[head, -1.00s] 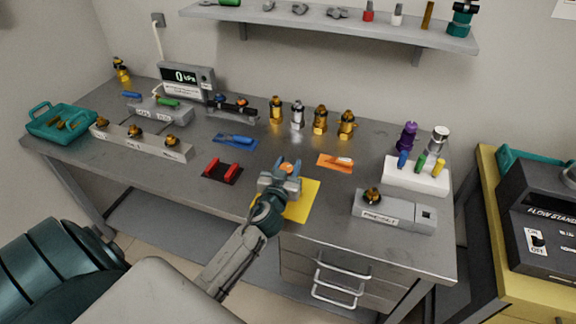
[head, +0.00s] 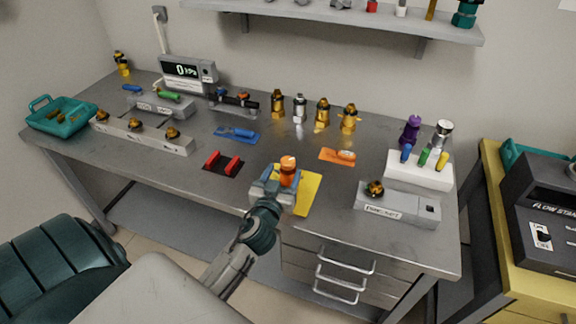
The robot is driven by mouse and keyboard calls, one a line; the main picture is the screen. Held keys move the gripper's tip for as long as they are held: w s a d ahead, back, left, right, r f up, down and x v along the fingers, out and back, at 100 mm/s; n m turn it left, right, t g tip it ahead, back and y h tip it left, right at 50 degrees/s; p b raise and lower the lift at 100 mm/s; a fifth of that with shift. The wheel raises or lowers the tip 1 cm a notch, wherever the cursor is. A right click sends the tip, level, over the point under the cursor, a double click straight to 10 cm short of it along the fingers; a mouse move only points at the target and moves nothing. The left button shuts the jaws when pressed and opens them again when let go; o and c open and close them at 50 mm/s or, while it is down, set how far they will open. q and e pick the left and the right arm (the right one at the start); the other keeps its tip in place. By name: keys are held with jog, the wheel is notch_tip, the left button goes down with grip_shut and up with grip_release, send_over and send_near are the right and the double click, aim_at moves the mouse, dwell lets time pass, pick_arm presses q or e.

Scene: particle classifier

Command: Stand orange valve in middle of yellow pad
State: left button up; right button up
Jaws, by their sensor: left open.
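An orange valve (head: 288,170) with a pale band near its top stands upright at the left part of the yellow pad (head: 311,188). Its lower end is partly hidden by my gripper, so I cannot tell how well centred it is. My left gripper (head: 282,178) is open, low at the near side of the valve, with its fingers beside the valve's lower part. It covers the pad's near-left part. My right gripper is not in view.
A red holder on a dark mat (head: 222,166) lies left of the pad. An orange mat (head: 337,156) with a tool lies behind right. A grey block fixture (head: 396,205) stands to the right. Several brass and silver fittings (head: 321,114) stand at the back.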

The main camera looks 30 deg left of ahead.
pick_arm(q)
jog(key=shift+b+v, duration=0.6)
jog(key=shift+v, duration=2.15)
